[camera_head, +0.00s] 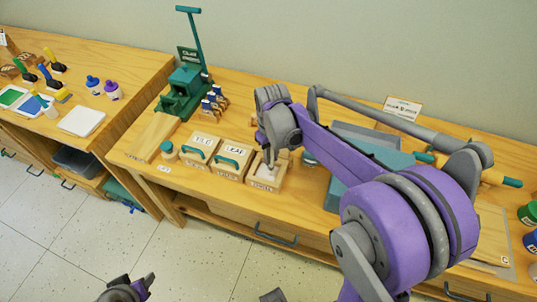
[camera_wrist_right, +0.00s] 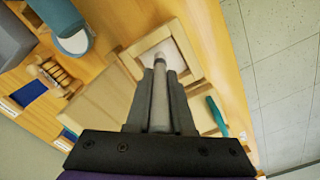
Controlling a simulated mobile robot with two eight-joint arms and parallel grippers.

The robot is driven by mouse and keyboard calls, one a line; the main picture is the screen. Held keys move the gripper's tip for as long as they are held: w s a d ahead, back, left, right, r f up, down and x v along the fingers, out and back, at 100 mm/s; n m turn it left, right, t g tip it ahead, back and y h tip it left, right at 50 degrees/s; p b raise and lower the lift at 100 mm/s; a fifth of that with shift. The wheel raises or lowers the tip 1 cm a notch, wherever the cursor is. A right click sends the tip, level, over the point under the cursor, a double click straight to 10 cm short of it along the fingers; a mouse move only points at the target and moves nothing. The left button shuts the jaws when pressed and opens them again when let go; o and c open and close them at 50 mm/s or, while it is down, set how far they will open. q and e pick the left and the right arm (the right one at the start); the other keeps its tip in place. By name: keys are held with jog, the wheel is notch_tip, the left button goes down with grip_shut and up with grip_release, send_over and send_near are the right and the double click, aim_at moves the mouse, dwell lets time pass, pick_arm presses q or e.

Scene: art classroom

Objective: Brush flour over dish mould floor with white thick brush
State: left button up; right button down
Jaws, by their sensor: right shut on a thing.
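My right gripper (camera_head: 270,160) points down over the open wooden dish mould (camera_head: 263,187), the rightmost of three box moulds in the head view. In the right wrist view its fingers (camera_wrist_right: 160,90) are shut on a slim pale grey shaft, the brush (camera_wrist_right: 160,105). The brush's far end reaches over the mould's pale floor (camera_wrist_right: 172,52), inside the wooden frame (camera_wrist_right: 190,60). I cannot tell whether the bristles touch the floor, nor make out separate flour. Part of my left arm's end (camera_head: 125,290) shows at the bottom edge of the head view; its fingers are not clear.
A blue-grey tray (camera_head: 345,195) lies to the right, beneath my arm.

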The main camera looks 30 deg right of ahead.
jog(key=shift+s+d, duration=0.1)
jog(key=shift+s, duration=0.1)
pick_arm(q)
jog(key=shift+w+r+p, duration=0.15)
jog(key=shift+r+p, duration=0.25)
jog(key=shift+r, duration=0.15)
pick_arm(e)
jog(key=shift+w+r, duration=0.1)
jog(key=shift+r, duration=0.6)
jog(key=shift+r+p, duration=0.35)
jog(key=shift+r, duration=0.2)
jog(key=shift+r+p, duration=1.8)
jog(key=shift+r, duration=1.75)
pick_arm(q)
notch_tip(320, 180, up, 6)
jog(key=w, duration=0.2)
jog(key=shift+w+t, duration=0.15)
jog(key=shift+t, duration=0.15)
pick_arm(e)
jog(key=shift+f, duration=0.1)
pick_arm(q)
jog(key=shift+f, duration=0.1)
